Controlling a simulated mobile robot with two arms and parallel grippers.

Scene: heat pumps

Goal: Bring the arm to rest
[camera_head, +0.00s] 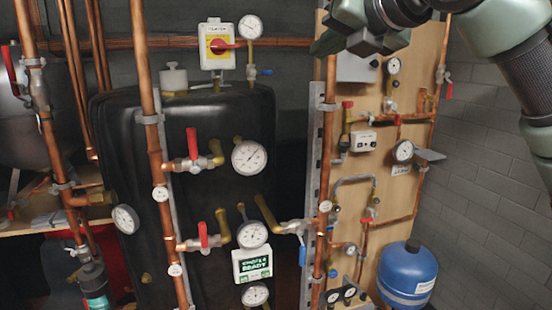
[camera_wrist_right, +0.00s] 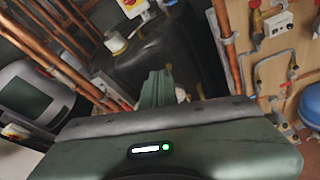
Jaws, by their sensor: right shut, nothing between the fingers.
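My right arm (camera_head: 515,60) comes in from the top right of the head view, dark green and grey. Its gripper (camera_head: 325,44) is at the top centre, in front of the top of the wooden board and pointing left. In the right wrist view the gripper's fingers (camera_wrist_right: 157,88) are together, shut, with nothing between them. They appear in front of the black tank there. My left arm and gripper are not in view.
A black tank (camera_head: 110,170) with gauges and red-handled valves stands at left centre, with copper pipes (camera_head: 150,120) in front. A red-and-yellow switch box (camera_head: 218,47) is left of the gripper. The wooden board (camera_head: 425,60) carries piping; a blue vessel (camera_head: 407,272) is below.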

